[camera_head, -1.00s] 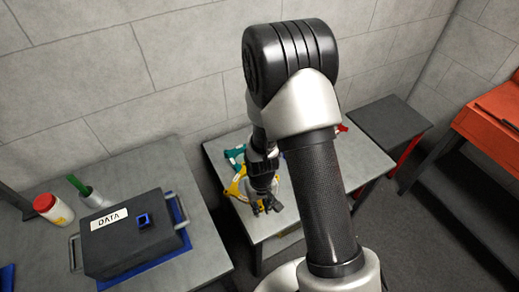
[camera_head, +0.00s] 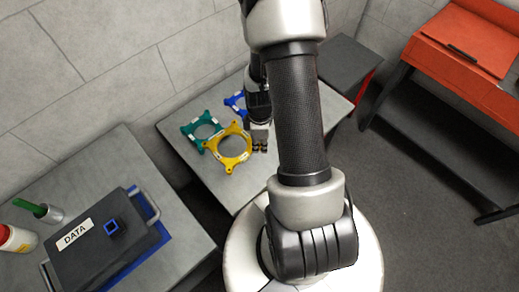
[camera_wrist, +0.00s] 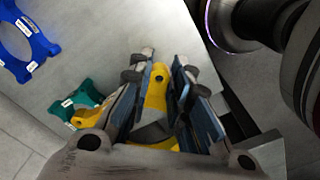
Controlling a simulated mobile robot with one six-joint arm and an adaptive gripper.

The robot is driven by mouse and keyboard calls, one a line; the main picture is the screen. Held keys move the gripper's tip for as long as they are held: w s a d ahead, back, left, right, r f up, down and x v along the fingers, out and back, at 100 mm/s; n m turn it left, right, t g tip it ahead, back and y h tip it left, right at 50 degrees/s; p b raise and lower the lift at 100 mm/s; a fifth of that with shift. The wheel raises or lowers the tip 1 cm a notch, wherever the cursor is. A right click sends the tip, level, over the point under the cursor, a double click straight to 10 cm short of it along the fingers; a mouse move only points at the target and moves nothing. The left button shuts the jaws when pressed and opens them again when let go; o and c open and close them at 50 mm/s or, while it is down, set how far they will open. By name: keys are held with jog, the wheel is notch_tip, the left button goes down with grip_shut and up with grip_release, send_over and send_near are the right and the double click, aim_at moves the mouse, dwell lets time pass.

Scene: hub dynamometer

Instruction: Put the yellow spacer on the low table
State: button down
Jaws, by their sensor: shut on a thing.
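The yellow spacer (camera_head: 234,164) is a ring with lobes at its corners. In the head view it shows at the grey table's near left part, beside my gripper (camera_head: 260,144). In the wrist view one lobe of the yellow spacer (camera_wrist: 156,88) lies between the fingers of my gripper (camera_wrist: 164,68), which is shut on it. More of the ring shows below, partly hidden by the gripper body. I cannot tell whether the spacer touches the grey tabletop (camera_head: 205,172) or is just above it.
A green spacer (camera_head: 188,129) lies close behind the yellow one. A blue spacer (camera_head: 234,100) is further back, partly hidden by my arm. A dark box labelled DATA (camera_head: 105,248) stands on another grey table at left. A dark stool (camera_head: 345,62) and an orange bench (camera_head: 465,50) stand at right.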

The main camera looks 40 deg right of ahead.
jog(key=b, duration=0.3)
send_over(260, 167)
notch_tip(260, 167, down, 11)
jog(key=shift+s+a+r, duration=0.1)
jog(key=shift+r, duration=0.1)
jog(key=shift+f+b, duration=1.25)
jog(key=shift+f, duration=1.25)
jog(key=shift+f, duration=0.15)
jog(key=c, duration=1.5)
grip_release()
